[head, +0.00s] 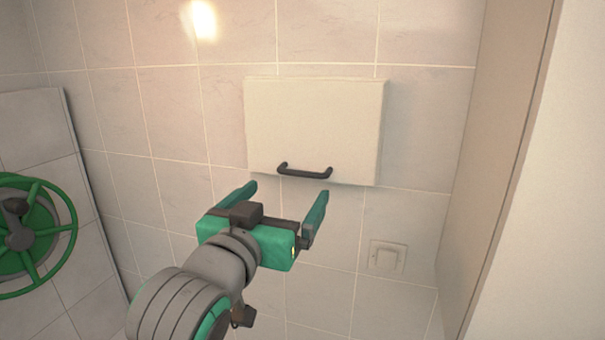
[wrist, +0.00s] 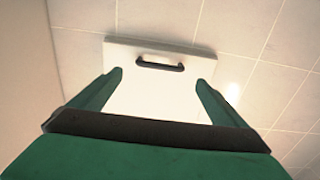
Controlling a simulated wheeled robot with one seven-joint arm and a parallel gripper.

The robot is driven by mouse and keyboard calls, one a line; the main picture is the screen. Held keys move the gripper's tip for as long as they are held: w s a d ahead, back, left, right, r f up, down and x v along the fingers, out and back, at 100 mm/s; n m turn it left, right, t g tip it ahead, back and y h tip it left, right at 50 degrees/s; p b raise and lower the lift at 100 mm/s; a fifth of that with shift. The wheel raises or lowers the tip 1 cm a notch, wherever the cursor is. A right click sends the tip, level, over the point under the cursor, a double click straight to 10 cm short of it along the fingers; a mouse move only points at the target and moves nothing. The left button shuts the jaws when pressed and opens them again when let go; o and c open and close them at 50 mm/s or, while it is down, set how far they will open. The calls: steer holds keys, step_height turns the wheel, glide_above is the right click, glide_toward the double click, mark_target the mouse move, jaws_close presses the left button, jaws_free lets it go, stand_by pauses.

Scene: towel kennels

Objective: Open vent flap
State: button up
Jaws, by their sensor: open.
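The vent flap (head: 315,125) is a cream rectangular panel on the tiled wall, and it looks shut. Its dark bar handle (head: 304,171) runs along the lower edge. My gripper (head: 284,196) is open and empty, below and in front of the handle, with its fingers pointing toward the wall. In the wrist view the flap (wrist: 150,95) lies beyond my gripper (wrist: 158,80), and the handle (wrist: 160,65) shows between and past the two fingertips. The fingers do not appear to touch the handle.
A green handwheel (head: 38,235) on a panel stands at the left. A small square wall switch (head: 387,258) is below right of the flap. A pale wall or partition (head: 500,170) closes off the right side. The tiled wall around the flap is clear.

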mark_target(302, 175)
steer(key=x, duration=1)
steer(key=shift+w+d+r, duration=0.1)
steer(key=shift+w+d, duration=0.05)
steer(key=shift+w, duration=0.2)
steer(key=c, duration=1.2)
steer(key=shift+d, duration=0.1)
